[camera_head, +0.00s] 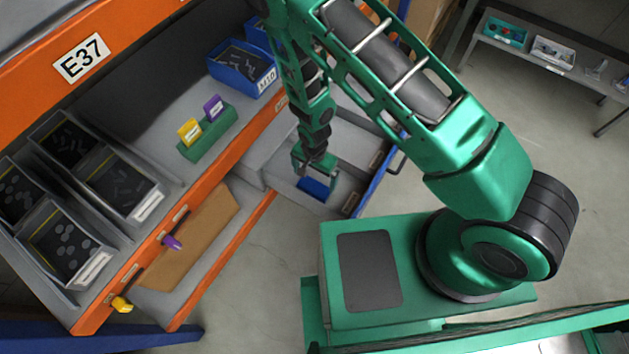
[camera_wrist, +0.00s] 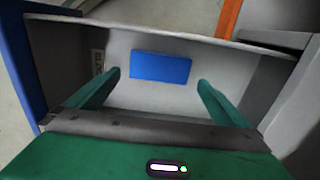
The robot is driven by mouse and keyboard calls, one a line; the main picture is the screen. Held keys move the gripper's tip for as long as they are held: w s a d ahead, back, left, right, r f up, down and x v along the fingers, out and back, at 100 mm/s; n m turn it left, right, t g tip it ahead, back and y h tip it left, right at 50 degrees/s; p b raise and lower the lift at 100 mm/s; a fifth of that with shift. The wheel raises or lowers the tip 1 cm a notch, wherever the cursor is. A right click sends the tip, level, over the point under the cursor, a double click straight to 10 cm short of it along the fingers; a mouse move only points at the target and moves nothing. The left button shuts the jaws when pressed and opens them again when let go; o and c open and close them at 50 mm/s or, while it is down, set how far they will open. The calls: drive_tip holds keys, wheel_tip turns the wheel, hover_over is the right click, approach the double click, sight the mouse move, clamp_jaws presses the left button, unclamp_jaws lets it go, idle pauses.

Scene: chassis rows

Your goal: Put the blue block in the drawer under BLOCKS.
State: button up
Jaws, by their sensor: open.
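A drawer (camera_head: 375,183) with a blue front stands pulled out from the orange-framed shelf unit and is split into compartments. The blue block (camera_head: 313,187) lies in the compartment nearest my base. In the wrist view the blue block (camera_wrist: 160,67) lies flat on the grey drawer floor (camera_wrist: 145,98), clear of the walls. My gripper (camera_head: 315,170) is over this compartment, open and empty. In the wrist view my gripper's fingers (camera_wrist: 160,79) are spread wider than the block, with a gap on each side. A small label (camera_wrist: 97,62) on the drawer wall is too small to read.
The shelf holds a blue bin (camera_head: 238,68), a green holder (camera_head: 207,138) with yellow and purple cards, and several dark trays (camera_head: 120,182). Yellow (camera_head: 121,304) and purple (camera_head: 171,242) pieces sit at its front edge. A bench (camera_head: 560,68) stands at upper right. Floor right of the drawer is clear.

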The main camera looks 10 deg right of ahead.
sight(315, 186)
drive_tip(key=shift+r, duration=2.95)
drive_tip(key=w+d+r, duration=0.2)
drive_tip(key=d+r, duration=0.9)
drive_tip(key=r, duration=0.3)
drive_tip(key=w+d+r, duration=0.1)
drive_tip(key=d+r, duration=1)
drive_tip(key=r, duration=0.2)
drive_tip(key=s+d+r+n, duration=0.1)
drive_tip(key=s+d+r, duration=0.9)
drive_tip(key=d+r, duration=0.1)
drive_tip(key=s+d+r, duration=0.1)
drive_tip(key=s+r, duration=0.1)
drive_tip(key=s, duration=0.4)
drive_tip(key=s+d+r, duration=0.1)
drive_tip(key=s+r, duration=0.2)
drive_tip(key=s, duration=0.3)
drive_tip(key=shift+d, duration=0.35)
drive_tip(key=shift+w, duration=0.15)
